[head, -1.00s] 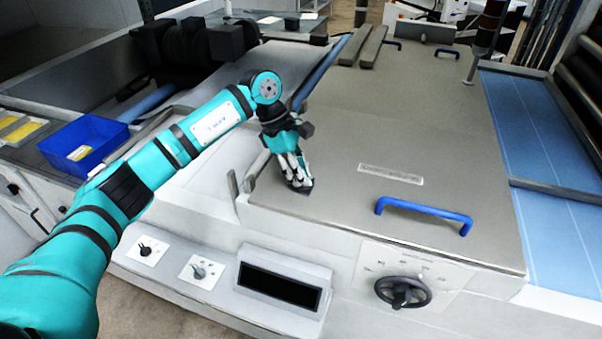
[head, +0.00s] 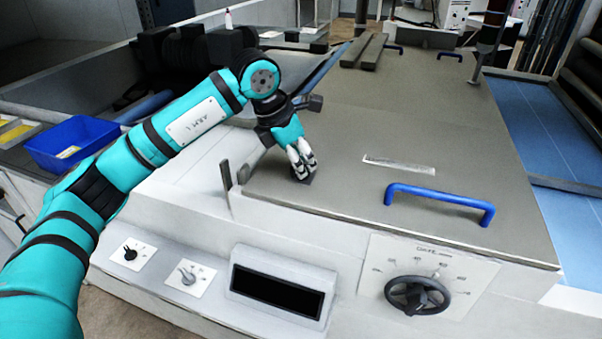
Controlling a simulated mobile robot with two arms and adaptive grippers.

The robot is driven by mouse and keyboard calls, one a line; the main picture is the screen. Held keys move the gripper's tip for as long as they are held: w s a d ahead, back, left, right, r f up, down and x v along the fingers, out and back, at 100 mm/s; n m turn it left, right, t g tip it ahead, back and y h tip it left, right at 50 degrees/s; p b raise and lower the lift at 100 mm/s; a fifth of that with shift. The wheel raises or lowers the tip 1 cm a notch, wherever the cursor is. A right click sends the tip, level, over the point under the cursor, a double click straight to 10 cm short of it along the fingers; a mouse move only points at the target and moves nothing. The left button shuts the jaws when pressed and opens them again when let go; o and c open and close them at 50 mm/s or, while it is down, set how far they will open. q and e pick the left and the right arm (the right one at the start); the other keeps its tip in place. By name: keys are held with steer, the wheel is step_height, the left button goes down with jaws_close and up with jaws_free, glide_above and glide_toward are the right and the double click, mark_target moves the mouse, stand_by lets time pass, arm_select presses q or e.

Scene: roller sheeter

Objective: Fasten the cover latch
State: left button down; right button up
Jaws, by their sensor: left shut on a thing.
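The grey cover (head: 440,125) lies flat on the machine, with a blue handle (head: 440,197) near its front edge. My left gripper (head: 305,176) is over the cover's front left corner, fingers pointing down, shut on a small dark piece that I take to be the cover latch (head: 309,181). The fingers hide most of that piece, so I cannot tell its position. A short grey upright post (head: 226,182) stands just left of the cover's corner. My right gripper is not in view.
The front panel has a black handwheel (head: 417,295), a dark display (head: 277,291) and two small knobs. A blue bin (head: 72,143) stands at left. Two grey bars (head: 363,51) lie at the cover's back. A blue belt (head: 550,130) runs along the right.

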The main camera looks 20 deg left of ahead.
arm_select(q)
steer(key=n+b, duration=0.2)
steer(key=n+t+y+b, duration=0.1)
steer(key=n+b, duration=0.1)
steer(key=shift+d+f+n+y, duration=0.1)
steer(key=shift+f+n+y, duration=0.1)
steer(key=shift+n+y, duration=0.1)
steer(key=n+y+b, duration=0.1)
steer(key=n+b, duration=0.1)
steer(key=shift+r+n, duration=0.1)
steer(key=shift+n, duration=0.2)
steer(key=shift+n+b, duration=0.35)
steer(key=shift+n, duration=0.25)
steer(key=shift+r+y, duration=0.1)
steer(key=shift+y, duration=0.2)
steer(key=c, duration=1.3)
jaws_free()
steer(key=shift+c, duration=0.2)
steer(key=v, duration=1.2)
